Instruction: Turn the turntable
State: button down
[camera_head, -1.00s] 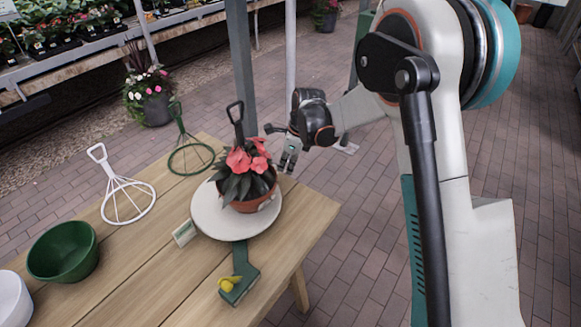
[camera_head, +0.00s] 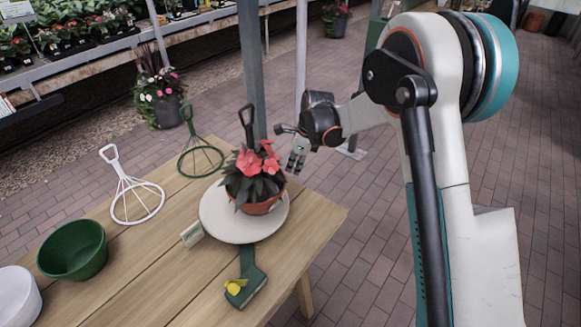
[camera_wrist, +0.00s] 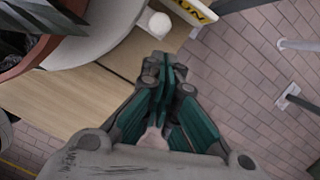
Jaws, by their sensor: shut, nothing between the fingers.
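The white round turntable (camera_head: 226,229) lies on the wooden table in the head view. A terracotta pot (camera_head: 262,207) with coral-pink flowers and dark leaves stands on it, right of its middle. A black upright handle (camera_head: 246,118) shows behind the flowers. My gripper (camera_head: 295,166) hangs beyond the back right of the pot, near the table's edge. It is shut and empty. In the wrist view my gripper (camera_wrist: 167,62) points towards the table edge, with the turntable rim (camera_wrist: 95,46) and pot at upper left, apart from the fingers.
A green base piece with a yellow item (camera_head: 236,287) lies in front of the turntable, and a small label (camera_head: 192,235) at its left. Green bowl (camera_head: 72,251), white bowl (camera_head: 17,298), white wire stand (camera_head: 135,203) and green wire stand (camera_head: 200,160) stand leftward. A metal post (camera_head: 251,70) rises behind.

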jog(key=d, duration=0.2)
jog(key=d+r, duration=0.1)
jog(key=shift+s+r, duration=0.1)
jog(key=shift+s, duration=0.25)
jog(key=w+p+v, duration=0.1)
jog(key=p+v, duration=0.2)
jog(key=v, duration=0.6)
jog(key=s+d+r+n+t+h, duration=0.1)
jog(key=s+d+r+n+t, duration=0.1)
jog(key=s+d+r+n, duration=0.4)
jog(key=s+d+r+n+t, duration=0.1)
jog(key=s+r+n, duration=0.3)
jog(key=s+r, duration=0.55)
jog(key=s+d+n+t, duration=0.1)
jog(key=s+d+n, duration=0.2)
jog(key=s, duration=0.6)
jog(key=s+d+f+n+t+h, duration=0.1)
jog(key=s+d+n+t, duration=0.1)
jog(key=s+n, duration=0.6)
jog(key=shift+s+d+f+h, duration=0.3)
jog(key=shift+s+d, duration=0.45)
jog(key=shift+s, duration=0.3)
